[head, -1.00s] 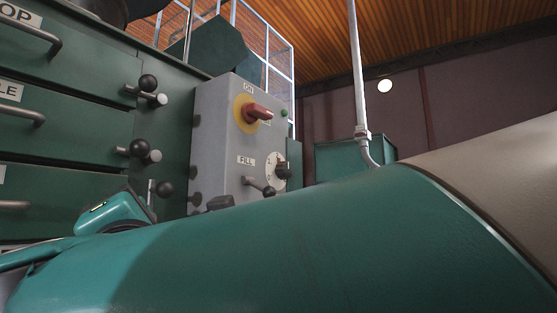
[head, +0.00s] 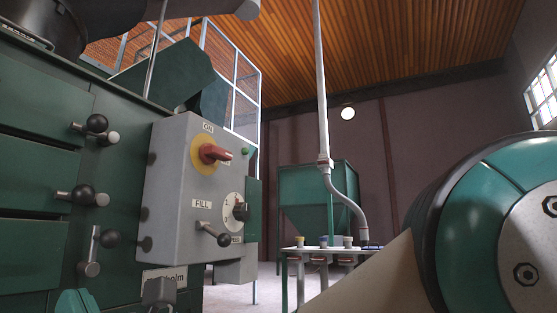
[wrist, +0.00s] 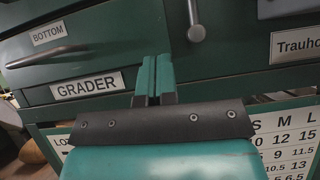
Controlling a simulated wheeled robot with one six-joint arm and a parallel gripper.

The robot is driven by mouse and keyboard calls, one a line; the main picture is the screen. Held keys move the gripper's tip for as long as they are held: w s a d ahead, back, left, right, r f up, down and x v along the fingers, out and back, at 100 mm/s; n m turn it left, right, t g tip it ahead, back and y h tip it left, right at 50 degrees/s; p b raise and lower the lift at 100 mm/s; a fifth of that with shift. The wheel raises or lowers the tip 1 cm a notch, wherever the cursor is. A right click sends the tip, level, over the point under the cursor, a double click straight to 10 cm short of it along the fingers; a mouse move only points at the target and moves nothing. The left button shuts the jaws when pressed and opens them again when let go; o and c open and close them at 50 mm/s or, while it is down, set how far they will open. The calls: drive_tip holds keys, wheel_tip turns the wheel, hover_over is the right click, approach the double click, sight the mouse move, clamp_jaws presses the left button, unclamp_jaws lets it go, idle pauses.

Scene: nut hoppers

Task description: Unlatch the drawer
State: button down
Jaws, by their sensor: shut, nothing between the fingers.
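The bottom drawer (wrist: 100,40), green and labelled BOTTOM, has a grey bar handle (wrist: 46,56) at the left of the wrist view. A grey latch lever with a round end (wrist: 196,32) hangs down near its right end. In the head view the lowest latch stands upright, with a black knob (head: 110,238) and a grey end (head: 89,269). The upper (head: 97,123) and middle (head: 84,195) latches lie nearly level. My gripper (wrist: 154,66) is shut and empty, below and left of the lever in the wrist view, with no visible contact.
A grey control box (head: 180,225) with a red switch (head: 214,153) and a black-knobbed FILL lever (head: 222,239) stands right of the drawers. A GRADER label (wrist: 86,87) and a size chart (wrist: 290,140) sit below the drawer. A table with cups (head: 330,249) stands farther back.

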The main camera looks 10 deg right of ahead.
drive_tip(key=s+d+f+b, duration=0.65)
drive_tip(key=f+b, duration=0.35)
drive_tip(key=b, duration=0.4)
drive_tip(key=w+d+r+m+g+h+p, duration=0.1)
drive_tip(key=w+d+r+m+h+p, duration=0.5)
drive_tip(key=m+p, duration=0.6)
drive_tip(key=w+d+r+m+g+h+p, duration=0.1)
drive_tip(key=w+d+r+m+h+p, duration=0.3)
drive_tip(key=d+r+m+h+p, duration=0.55)
drive_tip(key=s+d+r+m+g+p, duration=0.3)
drive_tip(key=s+r+m+g+p, duration=0.2)
drive_tip(key=p, duration=1)
drive_tip(key=s+d+r+m+g+p, duration=0.3)
drive_tip(key=s+r+m+g+p, duration=0.3)
drive_tip(key=p, duration=1)
drive_tip(key=shift+s+d+r+m+y, duration=0.35)
drive_tip(key=shift+s+r+m, duration=0.8)
drive_tip(key=shift+s+m, duration=0.45)
